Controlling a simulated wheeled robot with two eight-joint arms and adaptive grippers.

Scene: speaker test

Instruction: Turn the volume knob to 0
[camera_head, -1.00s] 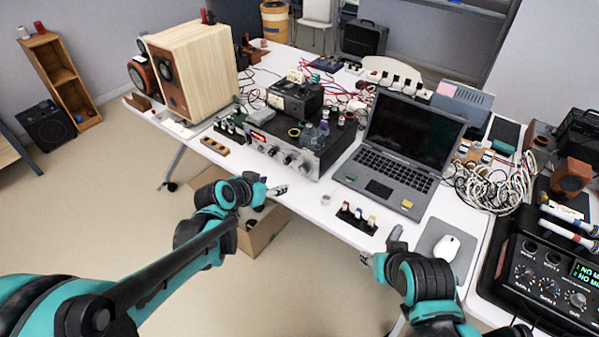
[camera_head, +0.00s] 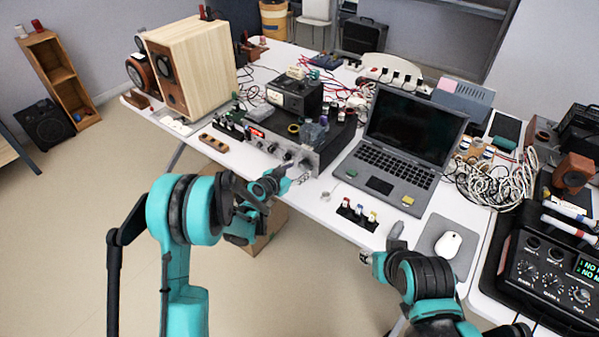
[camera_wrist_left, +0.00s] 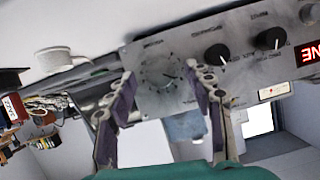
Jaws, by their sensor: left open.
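The amplifier (camera_head: 262,146) stands on the white table, its silver front panel facing me. In the left wrist view the panel (camera_wrist_left: 190,40) appears rotated. A large silver dial knob (camera_wrist_left: 160,72), likely the volume knob, lies between my left fingers; its printed marks are too small to read. My left gripper (camera_head: 297,174) is open in front of the panel's right end; it also shows in the wrist view (camera_wrist_left: 160,88), its fingers either side of the dial. Contact cannot be told. My right gripper (camera_head: 370,257) is near the table's front edge, away from the amplifier.
Two black knobs (camera_wrist_left: 217,55) (camera_wrist_left: 270,39) and a red display (camera_wrist_left: 309,54) are beside the dial on the panel. A laptop (camera_head: 395,160) stands right of the amplifier. Small coloured switches (camera_head: 357,213) and a mouse (camera_head: 447,245) lie near the front edge.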

